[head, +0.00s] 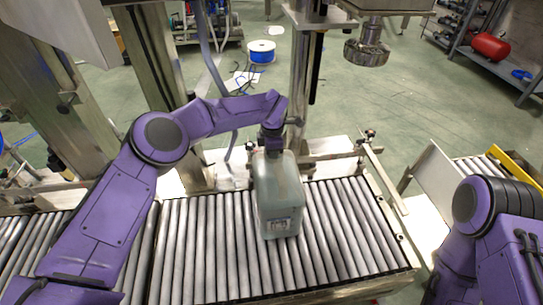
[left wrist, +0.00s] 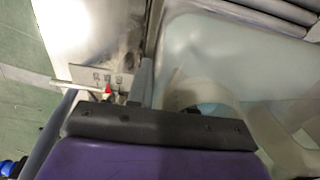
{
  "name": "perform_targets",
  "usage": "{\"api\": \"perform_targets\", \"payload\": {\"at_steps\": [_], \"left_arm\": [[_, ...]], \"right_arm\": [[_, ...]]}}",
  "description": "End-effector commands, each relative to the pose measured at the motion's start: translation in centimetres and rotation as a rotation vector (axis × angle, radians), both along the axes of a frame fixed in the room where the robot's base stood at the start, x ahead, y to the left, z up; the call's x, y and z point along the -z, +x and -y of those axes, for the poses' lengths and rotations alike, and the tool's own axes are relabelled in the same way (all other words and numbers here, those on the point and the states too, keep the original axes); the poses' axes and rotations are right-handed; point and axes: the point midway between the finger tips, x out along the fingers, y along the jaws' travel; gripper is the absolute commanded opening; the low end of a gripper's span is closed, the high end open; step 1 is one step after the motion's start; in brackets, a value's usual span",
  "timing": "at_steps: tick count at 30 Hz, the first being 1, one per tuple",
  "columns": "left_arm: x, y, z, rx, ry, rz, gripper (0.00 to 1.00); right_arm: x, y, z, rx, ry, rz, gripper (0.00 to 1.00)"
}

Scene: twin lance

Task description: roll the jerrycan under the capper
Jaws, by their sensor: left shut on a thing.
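The grey-green jerrycan (head: 278,195) stands upright on the roller conveyor (head: 190,250), with a label low on its front side. My left gripper (head: 272,145) is at the far top end of the jerrycan and is shut on it. The left wrist view shows the pale jerrycan (left wrist: 240,50) close up beside the dark gripper edge; the fingertips are hidden there. The round metal capper head (head: 367,53) hangs at the upper right, apart from the jerrycan and to its right. My right arm shows at the right edge; its gripper is out of the picture.
A metal post (head: 302,80) rises behind the conveyor. Guide rails (head: 335,155) run along its far side. The rollers right of the jerrycan are clear up to the conveyor's right end. A second roller section (head: 480,168) lies farther right, beyond a pale panel (head: 435,178).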

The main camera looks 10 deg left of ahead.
Motion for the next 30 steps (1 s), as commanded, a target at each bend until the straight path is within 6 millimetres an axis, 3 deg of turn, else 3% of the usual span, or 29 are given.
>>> {"api": "perform_targets", "payload": {"at_steps": [6,7,9,15,16,19,30], "left_arm": [[-0.2,0.0,0.1,-0.001,-0.004,-0.001,0.00],[-0.2,0.0,0.1,-0.001,-0.004,-0.001,0.31],[-0.2,0.0,0.1,-0.001,-0.003,0.000,0.51],[-0.1,0.0,0.0,-0.001,-0.001,0.000,0.51],[0.8,-0.2,-0.2,0.005,0.008,-0.007,0.51],[0.2,-0.2,-0.2,0.003,0.006,-0.004,0.51],[-8.4,0.0,0.0,0.000,-0.001,0.001,0.51]], "right_arm": [[0.0,0.0,0.0,0.000,0.000,0.000,0.43],[0.0,0.0,0.0,0.000,0.000,0.000,0.43],[0.0,0.0,0.0,0.000,0.000,0.000,0.43],[0.0,0.0,0.0,0.000,0.000,0.000,0.43],[0.1,0.0,0.0,0.000,0.000,0.000,0.43],[0.0,0.0,0.0,0.000,0.000,0.000,0.43],[-1.4,0.0,0.0,0.000,0.000,0.000,0.43]]}}
